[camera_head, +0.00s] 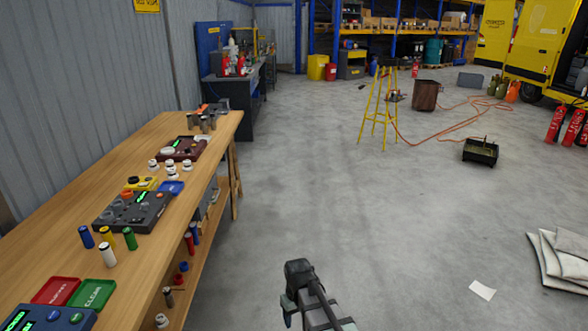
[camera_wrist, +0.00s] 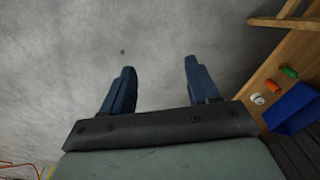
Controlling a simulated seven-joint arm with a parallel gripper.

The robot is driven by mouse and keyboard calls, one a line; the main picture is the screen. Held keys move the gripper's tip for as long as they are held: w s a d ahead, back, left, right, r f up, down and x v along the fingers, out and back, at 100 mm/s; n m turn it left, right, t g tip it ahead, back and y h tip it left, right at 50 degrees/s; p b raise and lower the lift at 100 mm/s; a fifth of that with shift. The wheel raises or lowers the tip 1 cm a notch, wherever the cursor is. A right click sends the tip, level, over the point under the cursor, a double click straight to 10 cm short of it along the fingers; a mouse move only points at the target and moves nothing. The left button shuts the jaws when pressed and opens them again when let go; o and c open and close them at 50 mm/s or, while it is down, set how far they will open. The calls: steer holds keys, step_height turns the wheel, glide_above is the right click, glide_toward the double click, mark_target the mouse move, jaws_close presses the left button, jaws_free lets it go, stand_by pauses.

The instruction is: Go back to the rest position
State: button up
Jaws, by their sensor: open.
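My gripper (camera_wrist: 159,68) is open and empty in the wrist view. Its two dark blue fingers stand apart with bare grey concrete floor between them. In the head view a dark, jointed part of my own arm shows at the bottom centre, over the floor to the right of the wooden workbench (camera_head: 225,126). The fingers cannot be made out clearly there. Nothing is touching the fingers in the wrist view.
The bench carries a grey panel (camera_head: 134,211), a maroon panel (camera_head: 181,149), a red tray (camera_head: 56,291), a green tray (camera_head: 94,293) and several small cylinders. A yellow stepladder (camera_head: 381,108) stands farther off. Loose sacks (camera_head: 560,256) lie at right.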

steer(key=s+d+f+m, duration=0.3)
steer(key=s+d, duration=0.1)
steer(key=d, duration=0.4)
steer(key=s+d+f+m, duration=0.3)
steer(key=d, duration=0.5)
steer(key=s+f+g, duration=0.3)
steer(key=s+f, duration=0.7)
steer(key=s, duration=0.4)
steer(key=s+f+g, duration=0.3)
steer(key=s+f, duration=0.6)
steer(key=s, duration=0.6)
steer(key=shift+s+f+g, duration=0.15)
steer(key=shift+f+g, duration=0.2)
steer(key=shift+g, duration=0.05)
